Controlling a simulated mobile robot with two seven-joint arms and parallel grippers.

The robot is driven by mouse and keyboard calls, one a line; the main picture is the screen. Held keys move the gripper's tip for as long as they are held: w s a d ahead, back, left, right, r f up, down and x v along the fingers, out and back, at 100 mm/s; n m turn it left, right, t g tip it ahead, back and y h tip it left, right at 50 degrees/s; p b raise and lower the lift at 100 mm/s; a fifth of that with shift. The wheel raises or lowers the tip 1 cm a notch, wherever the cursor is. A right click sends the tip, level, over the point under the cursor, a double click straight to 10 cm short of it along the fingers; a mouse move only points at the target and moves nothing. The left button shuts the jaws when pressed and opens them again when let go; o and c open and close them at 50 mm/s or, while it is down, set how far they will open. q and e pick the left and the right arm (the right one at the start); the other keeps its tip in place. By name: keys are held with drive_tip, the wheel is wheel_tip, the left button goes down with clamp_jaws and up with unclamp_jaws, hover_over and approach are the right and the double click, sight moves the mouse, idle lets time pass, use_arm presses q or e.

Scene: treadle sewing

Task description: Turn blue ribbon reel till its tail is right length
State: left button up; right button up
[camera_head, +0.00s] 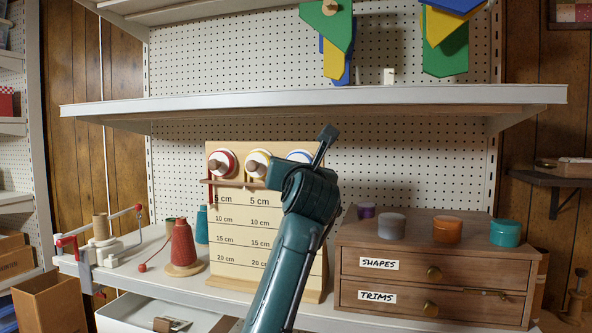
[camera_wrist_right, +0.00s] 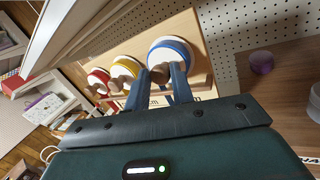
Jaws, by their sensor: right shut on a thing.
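The blue ribbon reel (camera_head: 299,154) is the right-hand of three reels at the top of the measuring board (camera_head: 232,230), mostly behind my right arm. In the right wrist view the blue reel (camera_wrist_right: 176,50) shows its white face and blue rim. My right gripper (camera_wrist_right: 163,77) has its two fingers on either side of the reel's brown knob (camera_wrist_right: 160,72) and is shut on it. The blue ribbon's tail and the scale beside it are hidden by my arm and hand. My left gripper is not in view.
The red reel (camera_head: 221,162) and yellow reel (camera_head: 256,163) sit left of the blue one. A shelf (camera_head: 320,100) runs above the board. A drawer cabinet (camera_head: 432,268) stands to the right, and thread cones (camera_head: 182,245) to the left.

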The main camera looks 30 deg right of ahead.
drive_tip(key=shift+r, duration=0.15)
drive_tip(key=o, duration=0.6)
drive_tip(key=shift+o, duration=0.2)
use_arm(q)
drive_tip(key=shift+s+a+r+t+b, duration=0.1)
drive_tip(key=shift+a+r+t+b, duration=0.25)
drive_tip(key=shift+b, duration=0.6)
use_arm(e)
drive_tip(key=v, duration=1.3)
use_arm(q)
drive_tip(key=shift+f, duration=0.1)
use_arm(e)
drive_tip(key=shift+s, duration=0.1)
